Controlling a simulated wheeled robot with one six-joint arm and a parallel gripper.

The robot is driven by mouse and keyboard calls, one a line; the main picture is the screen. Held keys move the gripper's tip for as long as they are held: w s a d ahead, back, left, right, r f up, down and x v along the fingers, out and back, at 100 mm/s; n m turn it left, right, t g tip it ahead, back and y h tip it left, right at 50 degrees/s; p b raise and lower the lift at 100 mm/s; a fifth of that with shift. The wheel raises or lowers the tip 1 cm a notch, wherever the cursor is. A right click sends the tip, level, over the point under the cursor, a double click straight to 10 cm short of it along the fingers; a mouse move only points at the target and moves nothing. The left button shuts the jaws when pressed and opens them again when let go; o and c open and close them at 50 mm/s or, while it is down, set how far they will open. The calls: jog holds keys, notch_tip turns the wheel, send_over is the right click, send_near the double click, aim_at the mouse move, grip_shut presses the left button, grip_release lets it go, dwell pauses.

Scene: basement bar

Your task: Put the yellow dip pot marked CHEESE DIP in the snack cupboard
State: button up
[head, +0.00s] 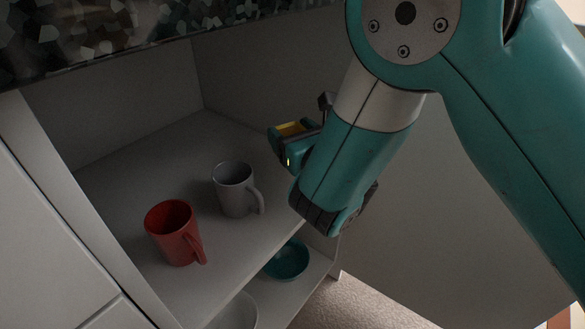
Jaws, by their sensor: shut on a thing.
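My gripper (299,124) is at the middle of the head view, in front of the right inner wall of an open cupboard (125,163). It is shut on a yellow thing (291,129), of which only a small part shows between the fingers. This fits the yellow dip pot, but no CHEESE DIP marking can be read. My arm and gripper hide most of it. The gripper is up and to the right of the grey mug, apart from it. I cannot tell whether this is the snack cupboard, since no label shows.
A red mug (173,233) and a grey mug (235,190) stand on the upper shelf. A teal bowl (287,260) and a white bowl (237,313) are on the lower shelf. The upper shelf is clear behind the mugs. A dark patterned counter edge (100,36) overhangs above.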

jog(key=shift+s+f+b, duration=0.1)
jog(key=shift+f+b, duration=2.4)
jog(key=shift+f, duration=0.75)
jog(key=o, duration=1.1)
jog(key=shift+o, duration=0.2)
jog(key=shift+r, duration=0.2)
